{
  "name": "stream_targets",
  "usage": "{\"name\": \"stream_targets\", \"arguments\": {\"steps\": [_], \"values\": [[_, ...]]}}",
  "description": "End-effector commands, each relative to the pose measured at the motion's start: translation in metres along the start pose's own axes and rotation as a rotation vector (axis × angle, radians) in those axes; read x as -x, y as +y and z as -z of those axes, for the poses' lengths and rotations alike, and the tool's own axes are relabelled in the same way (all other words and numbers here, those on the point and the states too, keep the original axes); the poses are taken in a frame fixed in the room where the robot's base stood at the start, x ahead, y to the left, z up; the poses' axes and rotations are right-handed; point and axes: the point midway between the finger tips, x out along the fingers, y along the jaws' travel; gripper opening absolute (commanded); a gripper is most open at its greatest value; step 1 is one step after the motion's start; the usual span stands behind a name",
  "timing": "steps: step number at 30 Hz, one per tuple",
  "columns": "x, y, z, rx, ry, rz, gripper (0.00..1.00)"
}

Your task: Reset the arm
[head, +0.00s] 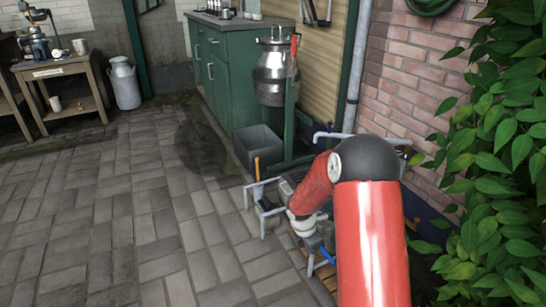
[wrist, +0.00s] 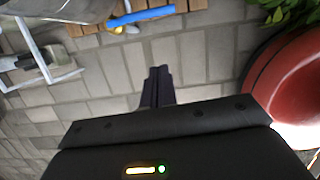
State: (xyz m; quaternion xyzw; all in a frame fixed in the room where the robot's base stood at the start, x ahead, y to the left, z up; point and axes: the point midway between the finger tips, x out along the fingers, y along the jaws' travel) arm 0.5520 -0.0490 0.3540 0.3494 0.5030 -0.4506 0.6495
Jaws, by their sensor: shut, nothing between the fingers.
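My gripper (wrist: 158,86) shows in the wrist view with its two dark fingers together and nothing between them. Grey paving lies below the fingers, and they touch no object that I can see. In the head view my red arm reaches down at the right of the centre, bent at a dark joint. Its far end is low over the paving, near a small blue bar (head: 329,256). The fingers are too small to make out there. The blue bar also shows at the top of the wrist view (wrist: 142,17), ahead of the fingers.
Wooden slats (wrist: 197,5) lie by the blue bar. A grey pipe frame (head: 262,186) and a grey bin (head: 258,148) stand beyond my arm. A green cabinet (head: 228,85), metal churn (head: 272,78) and leafy plant (head: 490,200) stand around. The paving at left is clear.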

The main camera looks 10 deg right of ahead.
Motion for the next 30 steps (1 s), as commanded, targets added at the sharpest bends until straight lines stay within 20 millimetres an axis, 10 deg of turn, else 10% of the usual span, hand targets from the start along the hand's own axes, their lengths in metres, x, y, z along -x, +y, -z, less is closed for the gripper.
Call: {"name": "stream_targets", "arguments": {"steps": [5,18,30], "values": [[0.041,-0.006,-0.009,-0.128,-0.021,-0.024,0.00],[0.244,-0.103,-0.012,-1.033,0.034,-0.190,0.00],[0.336,-0.214,0.040,-1.769,0.364,-0.258,0.00]]}}
